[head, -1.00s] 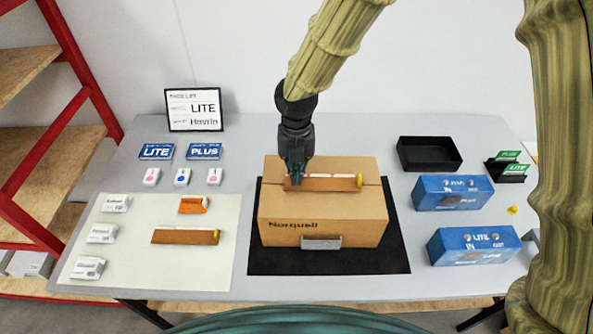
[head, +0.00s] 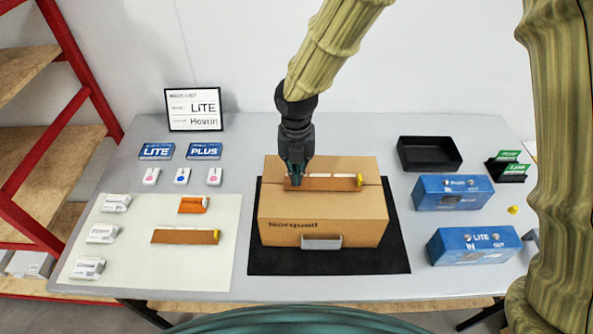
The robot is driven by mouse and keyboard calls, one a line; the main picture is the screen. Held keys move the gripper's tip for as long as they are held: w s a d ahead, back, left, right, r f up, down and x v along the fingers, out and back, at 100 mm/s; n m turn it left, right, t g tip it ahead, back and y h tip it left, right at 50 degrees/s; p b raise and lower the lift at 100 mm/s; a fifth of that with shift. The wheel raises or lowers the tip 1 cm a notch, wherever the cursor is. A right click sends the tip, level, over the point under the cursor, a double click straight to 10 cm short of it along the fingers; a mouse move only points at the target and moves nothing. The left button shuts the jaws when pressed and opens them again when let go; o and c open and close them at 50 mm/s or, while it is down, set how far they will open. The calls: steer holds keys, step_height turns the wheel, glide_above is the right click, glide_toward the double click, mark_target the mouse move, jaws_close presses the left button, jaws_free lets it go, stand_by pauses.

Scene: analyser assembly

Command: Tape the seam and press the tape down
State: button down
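A closed cardboard carton (head: 318,217) with printed lettering stands on a black mat (head: 258,262). A brown tape strip (head: 322,184) with a pale upper edge and a yellow end lies along the top of the carton. My gripper (head: 295,180) points straight down at the strip's left end. Its fingertips are small and dark here, so whether they are closed on the strip or only touch it cannot be made out. A second brown strip (head: 184,237) with a yellow end lies on the cream mat (head: 150,270) at the left.
A grey block (head: 321,242) is at the carton's front. An orange item (head: 193,205) and several white boxes lie on the left mat. Blue boxes (head: 452,192), a black tray (head: 429,154) and a green-card holder (head: 507,166) stand at the right. A sign (head: 194,109) stands behind.

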steer(key=shift+f+b, duration=0.3)
steer(key=shift+f, duration=0.65)
stand_by(1.1)
stand_by(0.4)
steer(key=shift+r+p, duration=3.05)
steer(key=shift+p, duration=0.1)
steer(key=shift+f, duration=0.15)
